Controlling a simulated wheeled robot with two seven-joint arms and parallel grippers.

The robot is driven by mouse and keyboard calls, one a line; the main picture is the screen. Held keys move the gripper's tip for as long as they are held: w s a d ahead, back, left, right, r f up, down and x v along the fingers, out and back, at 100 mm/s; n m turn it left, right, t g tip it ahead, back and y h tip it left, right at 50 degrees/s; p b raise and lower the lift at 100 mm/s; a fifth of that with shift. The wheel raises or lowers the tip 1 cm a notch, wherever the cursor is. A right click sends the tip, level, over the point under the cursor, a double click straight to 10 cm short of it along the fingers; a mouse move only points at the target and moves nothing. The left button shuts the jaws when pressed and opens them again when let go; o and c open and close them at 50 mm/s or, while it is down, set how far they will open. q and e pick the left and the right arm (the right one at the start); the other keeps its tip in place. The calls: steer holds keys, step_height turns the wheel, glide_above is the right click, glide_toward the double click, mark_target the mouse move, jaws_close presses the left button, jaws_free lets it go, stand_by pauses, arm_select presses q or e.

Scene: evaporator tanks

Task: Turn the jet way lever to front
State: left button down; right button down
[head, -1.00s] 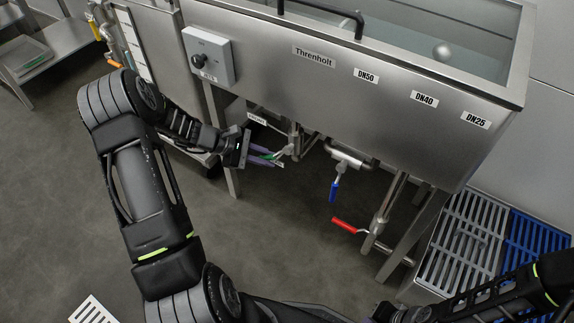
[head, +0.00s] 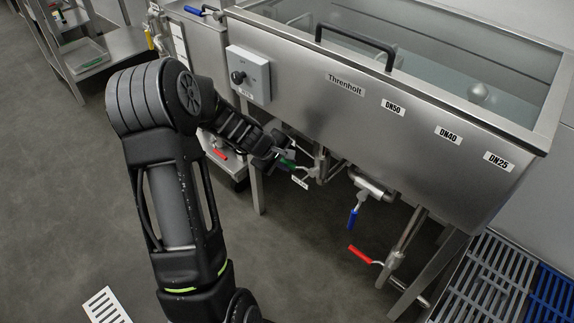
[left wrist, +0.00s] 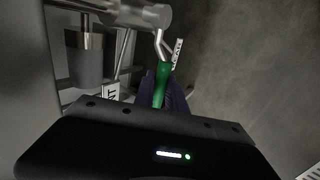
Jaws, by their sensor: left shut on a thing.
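The lever with a green handle (head: 287,163) sits on a valve under the left part of the steel tank (head: 400,130). I take it to be the jet way lever. My left gripper (head: 281,157) is shut on this handle. In the left wrist view the green handle (left wrist: 162,80) lies between the purple fingers (left wrist: 176,97), its upper end joined to a metal valve stem. A small white label (head: 300,182) shows just below the lever; its text is too small to read. My right gripper is not in view.
A blue-handled valve (head: 352,217) and a red-handled lever (head: 360,254) hang to the right under the tank. A grey control box with a knob (head: 248,75) is on the tank's left end. Grey and blue grates (head: 495,280) stand at right.

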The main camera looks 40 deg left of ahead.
arm_select(q)
steer(key=shift+r, duration=0.1)
stand_by(0.3)
steer(key=c, duration=1.4)
jaws_free()
steer(key=shift+o, duration=0.2)
steer(key=p+v, duration=0.2)
steer(key=v, duration=0.5)
steer(key=shift+s+r+p, duration=0.2)
steer(key=shift+r+p, duration=0.1)
steer(key=shift+p, duration=0.05)
